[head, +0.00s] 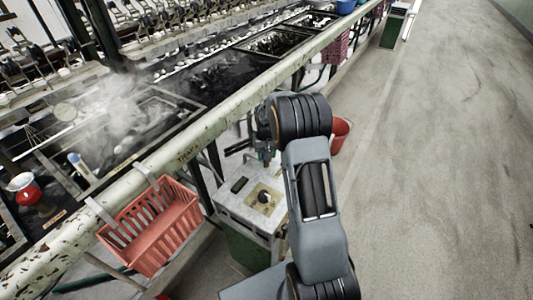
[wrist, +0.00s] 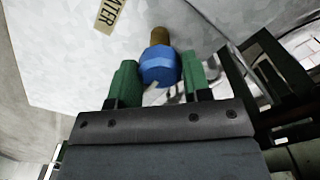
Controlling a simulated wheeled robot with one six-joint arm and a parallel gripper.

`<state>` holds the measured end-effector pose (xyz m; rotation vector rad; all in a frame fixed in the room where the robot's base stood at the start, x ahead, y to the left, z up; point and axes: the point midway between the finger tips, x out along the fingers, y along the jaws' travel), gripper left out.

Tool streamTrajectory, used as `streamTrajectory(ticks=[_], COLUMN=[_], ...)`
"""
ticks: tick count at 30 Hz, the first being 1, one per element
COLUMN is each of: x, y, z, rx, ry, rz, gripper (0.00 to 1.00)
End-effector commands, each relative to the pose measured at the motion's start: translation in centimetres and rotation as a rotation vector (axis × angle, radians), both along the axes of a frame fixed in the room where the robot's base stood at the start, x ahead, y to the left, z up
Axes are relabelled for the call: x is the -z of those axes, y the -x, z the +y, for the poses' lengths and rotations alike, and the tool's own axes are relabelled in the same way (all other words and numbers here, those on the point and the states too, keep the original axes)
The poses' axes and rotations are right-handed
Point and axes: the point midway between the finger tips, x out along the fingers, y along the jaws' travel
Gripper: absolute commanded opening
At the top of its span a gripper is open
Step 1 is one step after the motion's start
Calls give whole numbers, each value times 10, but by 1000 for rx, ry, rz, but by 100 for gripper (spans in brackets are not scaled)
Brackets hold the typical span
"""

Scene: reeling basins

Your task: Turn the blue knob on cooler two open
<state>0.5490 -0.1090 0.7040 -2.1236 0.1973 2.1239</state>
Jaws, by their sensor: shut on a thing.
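In the wrist view, the blue knob (wrist: 159,66) sits on a brass stem that comes out of a pale metal panel (wrist: 75,60). My gripper (wrist: 158,82) has one green finger on each side of the knob and is shut on it. In the head view, my gripper (head: 264,155) is at the far side of a pale-topped cabinet with a green lower body (head: 235,205). The knob cannot be made out there. No cooler number is readable.
A tan label (wrist: 111,14) ending in "ATER" is on the panel. A red basket (head: 150,228) hangs from the long worn rail (head: 190,150) at left. A red bucket (head: 340,131) stands behind my arm. The floor at right is clear.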

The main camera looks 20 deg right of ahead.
Motion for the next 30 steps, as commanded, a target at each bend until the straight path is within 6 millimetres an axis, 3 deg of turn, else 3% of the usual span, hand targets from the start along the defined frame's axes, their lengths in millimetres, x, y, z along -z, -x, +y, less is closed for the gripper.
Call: streamTrajectory(ticks=[9,10,17,25,30], x=[0,0,0,-2,-20], y=[0,0,0,0,-1], z=[0,0,0,0,0], rx=[-4,-4,-2,-1,-1], ry=[1,1,1,1,2], rz=[-2,-2,-1,-1,-4], gripper=[20,47,69,70,70])
